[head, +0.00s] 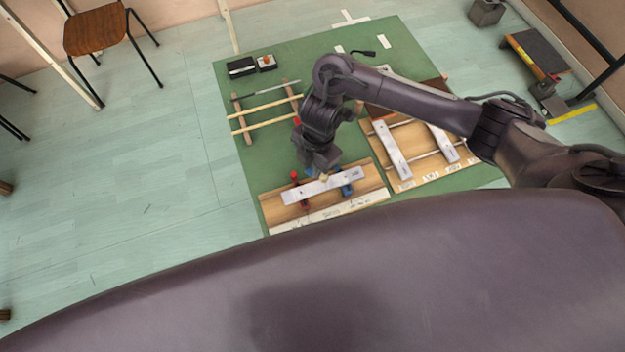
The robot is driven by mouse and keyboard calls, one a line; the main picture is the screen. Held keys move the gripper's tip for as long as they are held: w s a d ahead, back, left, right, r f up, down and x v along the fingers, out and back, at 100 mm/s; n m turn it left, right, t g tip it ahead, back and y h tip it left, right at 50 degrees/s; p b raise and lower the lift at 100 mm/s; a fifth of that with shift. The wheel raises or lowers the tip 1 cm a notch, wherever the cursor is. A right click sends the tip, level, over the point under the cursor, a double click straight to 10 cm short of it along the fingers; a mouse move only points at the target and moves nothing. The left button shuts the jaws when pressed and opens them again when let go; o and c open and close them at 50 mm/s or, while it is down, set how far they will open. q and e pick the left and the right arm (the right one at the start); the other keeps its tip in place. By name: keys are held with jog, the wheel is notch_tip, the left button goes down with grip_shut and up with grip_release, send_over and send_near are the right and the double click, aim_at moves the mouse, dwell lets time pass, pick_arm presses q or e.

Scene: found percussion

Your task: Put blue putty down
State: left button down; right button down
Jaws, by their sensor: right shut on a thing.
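My right gripper (324,174) reaches down over a pale metal bar (340,183) that lies on a wooden board at the front of the green mat. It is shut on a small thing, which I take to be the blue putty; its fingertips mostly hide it. A blue piece (347,189) shows at the bar just right of the gripper, and another small blue patch shows to its left. At this size I cannot tell putty from fittings. Red pieces (295,176) stand near the bar's left part. My left gripper is not in view.
A second wooden board with metal bars (392,150) lies to the right. A wooden stick frame (265,107) and small black boxes (241,67) lie behind on the green mat (236,162). A chair (96,30) stands at the back left.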

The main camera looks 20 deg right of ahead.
jog(key=b, duration=0.2)
send_over(311, 188)
notch_tip(311, 188, down, 6)
jog(key=shift+s+d+r, duration=0.15)
jog(key=shift+r, duration=0.05)
jog(key=shift+f+b, duration=0.35)
jog(key=shift+f, duration=2.1)
jog(key=shift+f, duration=0.15)
jog(key=c, duration=1.3)
grip_release()
